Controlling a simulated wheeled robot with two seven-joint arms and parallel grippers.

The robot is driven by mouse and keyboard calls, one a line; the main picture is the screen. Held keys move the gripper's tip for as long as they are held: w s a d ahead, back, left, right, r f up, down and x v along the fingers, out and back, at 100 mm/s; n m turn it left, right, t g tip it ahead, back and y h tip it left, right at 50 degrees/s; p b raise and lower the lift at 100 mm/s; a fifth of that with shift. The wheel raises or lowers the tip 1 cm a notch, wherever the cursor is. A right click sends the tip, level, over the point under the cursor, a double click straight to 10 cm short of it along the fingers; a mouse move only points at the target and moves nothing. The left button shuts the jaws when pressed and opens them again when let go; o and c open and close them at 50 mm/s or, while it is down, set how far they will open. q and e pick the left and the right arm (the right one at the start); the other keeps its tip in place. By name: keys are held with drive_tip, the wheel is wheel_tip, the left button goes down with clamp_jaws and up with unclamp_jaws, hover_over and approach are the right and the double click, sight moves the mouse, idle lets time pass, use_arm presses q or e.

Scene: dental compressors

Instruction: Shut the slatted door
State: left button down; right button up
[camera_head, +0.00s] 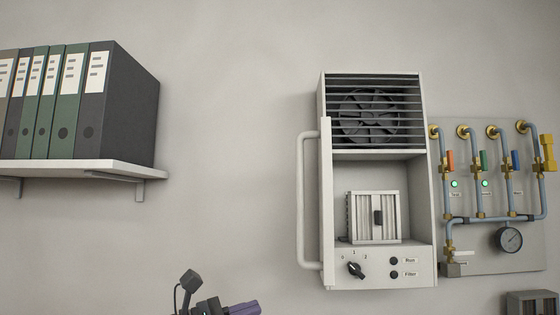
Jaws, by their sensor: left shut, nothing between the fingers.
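A white wall cabinet (428,220) hangs right of centre. What looks like its door (327,210) stands open at the left side of the lower compartment, seen nearly edge-on, so its slats cannot be made out. A long white bar handle (301,200) sticks out to the left of it. Inside the open compartment sits a ribbed pale filter box (362,217) with a dark grip. My left gripper (245,308) shows only in part at the bottom edge, shut and empty, below and left of the door and apart from it. My right gripper is out of view.
Fixed slats and a fan (370,112) fill the cabinet's top. A knob (356,270) and two black buttons are below. A pipe panel (500,262) with valves and a gauge (508,239) adjoins at right. Binders stand on a shelf (80,168) at left. The wall between is clear.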

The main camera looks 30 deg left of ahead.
use_arm(q)
drive_tip(key=s+a+r+m+y+p, duration=0.1)
drive_tip(key=s+r+m+p, duration=0.1)
drive_tip(key=s+r+m, duration=0.3)
drive_tip(key=s+a+r+m+g+p, duration=0.1)
drive_tip(key=r+m, duration=0.2)
drive_tip(key=r, duration=0.5)
drive_tip(key=s+a+r+m+y+p, duration=0.1)
drive_tip(key=s+r+m+p, duration=0.1)
drive_tip(key=s+r+m, duration=0.3)
drive_tip(key=w+d+n+p, duration=0.1)
drive_tip(key=w+d+p, duration=0.4)
drive_tip(key=w+d, duration=0.4)
drive_tip(key=shift+w+d+r, duration=0.3)
drive_tip(key=shift+w+r, duration=0.15)
drive_tip(key=shift+w, duration=0.35)
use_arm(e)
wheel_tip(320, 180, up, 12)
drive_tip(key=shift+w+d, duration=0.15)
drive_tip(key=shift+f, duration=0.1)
